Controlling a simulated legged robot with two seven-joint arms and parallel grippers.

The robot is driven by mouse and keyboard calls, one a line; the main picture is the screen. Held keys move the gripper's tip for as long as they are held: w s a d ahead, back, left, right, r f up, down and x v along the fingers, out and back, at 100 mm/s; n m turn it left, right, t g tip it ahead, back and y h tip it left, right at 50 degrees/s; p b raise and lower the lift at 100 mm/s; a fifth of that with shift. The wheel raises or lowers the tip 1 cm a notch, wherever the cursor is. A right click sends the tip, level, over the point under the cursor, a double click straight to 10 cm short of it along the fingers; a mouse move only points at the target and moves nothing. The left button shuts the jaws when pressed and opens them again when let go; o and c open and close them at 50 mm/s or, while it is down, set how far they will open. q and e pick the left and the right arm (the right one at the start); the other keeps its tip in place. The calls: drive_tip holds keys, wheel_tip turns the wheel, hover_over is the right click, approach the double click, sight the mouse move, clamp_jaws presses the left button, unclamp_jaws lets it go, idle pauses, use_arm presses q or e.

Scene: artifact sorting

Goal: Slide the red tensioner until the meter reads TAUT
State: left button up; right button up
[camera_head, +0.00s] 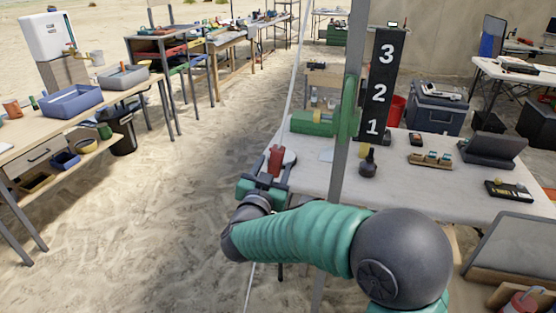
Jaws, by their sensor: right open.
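The red tensioner (276,158) is a small upright red piece by the left edge of the white table, close to the thin white line. My right gripper (268,172) is open at the tensioner, with its dark fingers near the lower part of the red piece. I cannot tell whether they touch it. A black board (381,83) with white numbers 3, 2 and 1 stands behind the grey post. No reading of TAUT can be made out. My left gripper is not in view.
The grey post (347,155) with a green fitting (348,108) rises in front of the white table (405,195). A dark bulb-shaped object (368,163) and a small tray (430,160) stand on the table. Open sand (165,210) lies to the left.

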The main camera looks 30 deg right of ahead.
sight(278, 155)
drive_tip(key=x, duration=0.5)
drive_tip(key=shift+d, duration=0.1)
drive_tip(key=shift+c, duration=0.2)
clamp_jaws()
idle(1.0)
drive_tip(key=shift+r, duration=0.1)
